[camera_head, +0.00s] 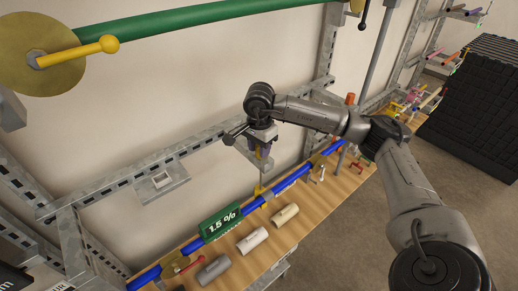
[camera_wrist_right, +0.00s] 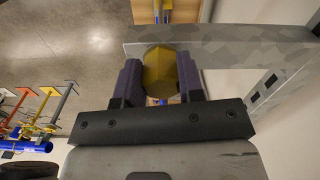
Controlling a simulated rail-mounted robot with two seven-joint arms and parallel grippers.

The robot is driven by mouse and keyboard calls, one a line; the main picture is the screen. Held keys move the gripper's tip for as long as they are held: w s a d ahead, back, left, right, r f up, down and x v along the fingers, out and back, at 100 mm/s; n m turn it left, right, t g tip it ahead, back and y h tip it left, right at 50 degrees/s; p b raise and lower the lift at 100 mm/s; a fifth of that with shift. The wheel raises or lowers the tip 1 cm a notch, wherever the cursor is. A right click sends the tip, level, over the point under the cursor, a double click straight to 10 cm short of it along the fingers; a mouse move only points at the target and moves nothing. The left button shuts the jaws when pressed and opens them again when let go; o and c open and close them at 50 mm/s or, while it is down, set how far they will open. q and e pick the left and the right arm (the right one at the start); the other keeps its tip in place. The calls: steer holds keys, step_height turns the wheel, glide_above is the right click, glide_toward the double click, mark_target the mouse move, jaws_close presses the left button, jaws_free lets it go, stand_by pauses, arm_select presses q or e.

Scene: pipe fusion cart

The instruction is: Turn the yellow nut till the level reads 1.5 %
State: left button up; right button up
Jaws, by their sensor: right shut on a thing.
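The yellow nut (camera_wrist_right: 160,72) sits between the two dark fingers of my right gripper (camera_wrist_right: 161,85) in the right wrist view, with a finger on each side. In the head view my right gripper (camera_head: 259,150) points down above the blue pipe, and the nut is mostly hidden by it. A green level display (camera_head: 220,222) on the blue pipe (camera_head: 250,206) reads 1.5 %. My left gripper is not in the head view.
Grey, white and cream cylinders (camera_head: 253,240) lie on the wooden bench (camera_head: 310,212) in front of the pipe. A red-handled valve (camera_head: 184,264) is at the lower left. A grey metal frame (camera_head: 180,150) stands close behind my gripper. A green pipe (camera_head: 200,17) runs above.

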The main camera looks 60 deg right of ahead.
steer(key=shift+n, duration=0.5)
steer(key=shift+s+r, duration=0.1)
steer(key=o, duration=0.7)
steer(key=shift+o, duration=1.2)
